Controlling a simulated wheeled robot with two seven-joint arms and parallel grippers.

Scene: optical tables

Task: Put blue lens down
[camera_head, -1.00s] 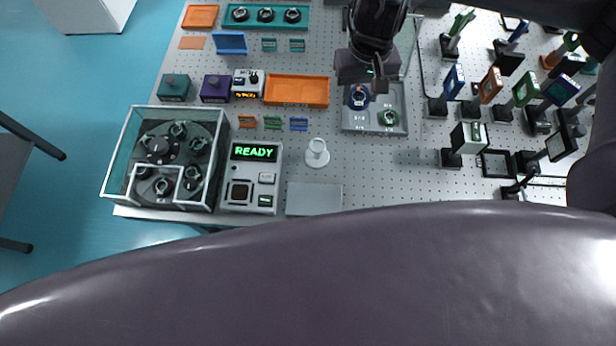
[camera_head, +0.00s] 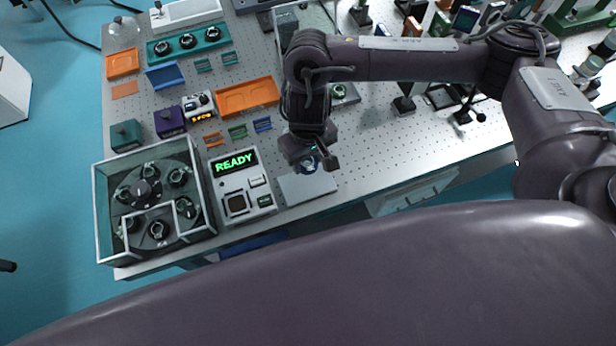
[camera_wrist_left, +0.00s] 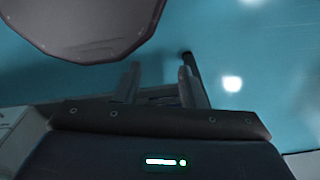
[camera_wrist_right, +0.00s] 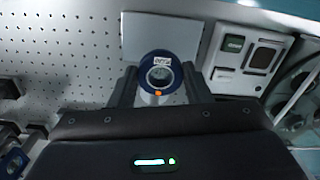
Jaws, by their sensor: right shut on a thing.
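In the head view the lens (camera_head: 308,163) shows partly under my right gripper (camera_head: 318,158), near the flat grey pad (camera_head: 305,189). A white round stand (camera_wrist_right: 150,98) shows partly below the lens in the right wrist view; I cannot tell whether they touch. My left gripper (camera_wrist_left: 160,88) is open and empty, away from the table.
The READY device (camera_head: 240,185) stands left of the pad, with the glass-walled carousel box (camera_head: 102,215) beyond it. A grey tray (camera_head: 352,98) with a green lens lies behind my right arm. Orange trays and small coloured racks stand further back. The table's front edge is close.

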